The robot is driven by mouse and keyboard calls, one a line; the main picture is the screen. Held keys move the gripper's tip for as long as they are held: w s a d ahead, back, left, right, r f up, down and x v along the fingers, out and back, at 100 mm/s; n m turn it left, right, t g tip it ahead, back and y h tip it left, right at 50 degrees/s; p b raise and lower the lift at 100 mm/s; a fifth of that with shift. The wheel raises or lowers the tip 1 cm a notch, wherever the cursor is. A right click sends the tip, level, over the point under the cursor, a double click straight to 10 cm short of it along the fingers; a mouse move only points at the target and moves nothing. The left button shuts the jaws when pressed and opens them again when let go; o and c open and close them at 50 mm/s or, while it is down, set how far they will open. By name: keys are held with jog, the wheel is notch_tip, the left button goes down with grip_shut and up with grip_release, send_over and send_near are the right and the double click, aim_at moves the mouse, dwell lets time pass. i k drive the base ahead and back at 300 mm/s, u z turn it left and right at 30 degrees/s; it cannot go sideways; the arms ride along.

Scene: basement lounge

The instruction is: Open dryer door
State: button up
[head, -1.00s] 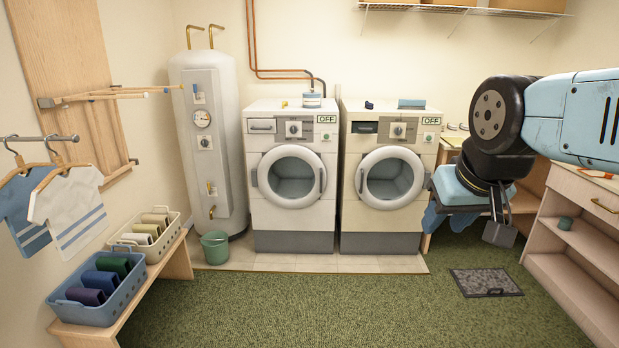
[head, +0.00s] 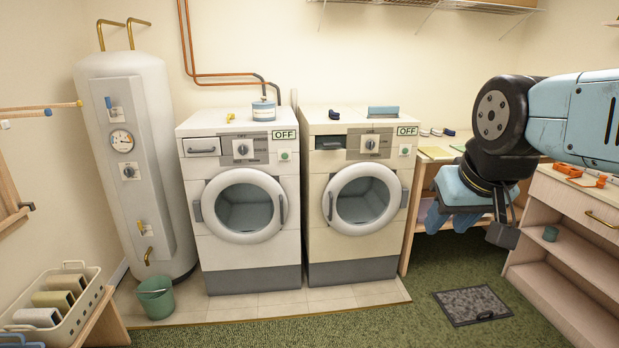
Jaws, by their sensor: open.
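Two white front-loading machines stand side by side, and no readable label tells which is the dryer. The left machine (head: 215,262) has a closed round door (head: 207,222) with its handle (head: 283,209) on the right. The right machine (head: 345,245) has a closed round door (head: 388,222) with its handle (head: 331,206) on the left. Both carry signs reading OFF. My gripper (head: 503,226) hangs at the right, pointing down, open and empty. It is well to the right of both doors and touches neither; my wrist hides part of it.
A water heater (head: 98,190) and green bucket (head: 155,298) are at the left.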

aim_at(397, 196)
jog(key=z, duration=0.15)
jog(key=i, duration=1.1)
jog(key=z, duration=0.2)
